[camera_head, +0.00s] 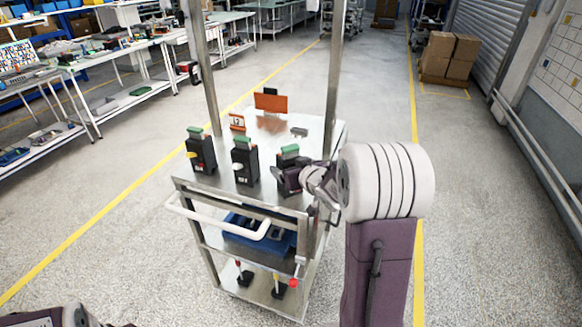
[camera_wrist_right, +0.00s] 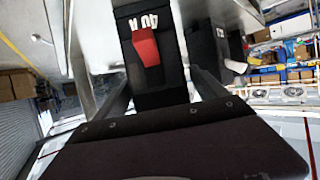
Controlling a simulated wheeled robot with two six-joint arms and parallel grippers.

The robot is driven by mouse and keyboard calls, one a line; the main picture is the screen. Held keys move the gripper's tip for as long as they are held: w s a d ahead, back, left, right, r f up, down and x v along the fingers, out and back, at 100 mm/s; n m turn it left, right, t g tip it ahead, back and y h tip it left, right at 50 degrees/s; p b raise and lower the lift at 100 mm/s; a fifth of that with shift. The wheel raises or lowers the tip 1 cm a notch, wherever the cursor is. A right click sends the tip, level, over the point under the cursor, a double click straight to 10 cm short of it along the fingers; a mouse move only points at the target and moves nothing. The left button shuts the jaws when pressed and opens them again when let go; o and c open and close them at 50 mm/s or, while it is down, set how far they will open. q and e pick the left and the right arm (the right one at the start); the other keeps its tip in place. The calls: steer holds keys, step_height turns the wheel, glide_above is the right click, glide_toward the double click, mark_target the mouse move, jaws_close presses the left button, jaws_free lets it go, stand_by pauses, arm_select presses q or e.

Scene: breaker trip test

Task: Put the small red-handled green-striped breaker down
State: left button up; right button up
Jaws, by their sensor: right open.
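The red-handled breaker, a small black block with a green top (camera_head: 289,150), stands upright on the cart's top at the right end of a row of three. Its red handle (camera_wrist_right: 146,46) faces the right wrist camera. My right gripper (camera_head: 284,180) is open at the front of this breaker, with a finger on either side of it in the wrist view. Whether the fingers touch it I cannot tell. In the head view the gripper hides the breaker's lower front. Part of my left arm shows at the bottom left, but its gripper is out of view.
Two other green-topped breakers stand to the left, one with a yellow handle (camera_head: 201,152) and one with a white handle (camera_head: 244,162). An orange-red panel (camera_head: 270,103) stands behind. The metal cart (camera_head: 225,187) has upright posts, a white handle bar (camera_head: 215,222) and a blue bin (camera_head: 240,236) below.

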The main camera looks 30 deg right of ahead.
steer(key=shift+r, duration=0.35)
steer(key=d+v, duration=0.1)
steer(key=v, duration=1)
steer(key=shift+s+a+p, duration=0.45)
steer(key=shift+s+a, duration=0.05)
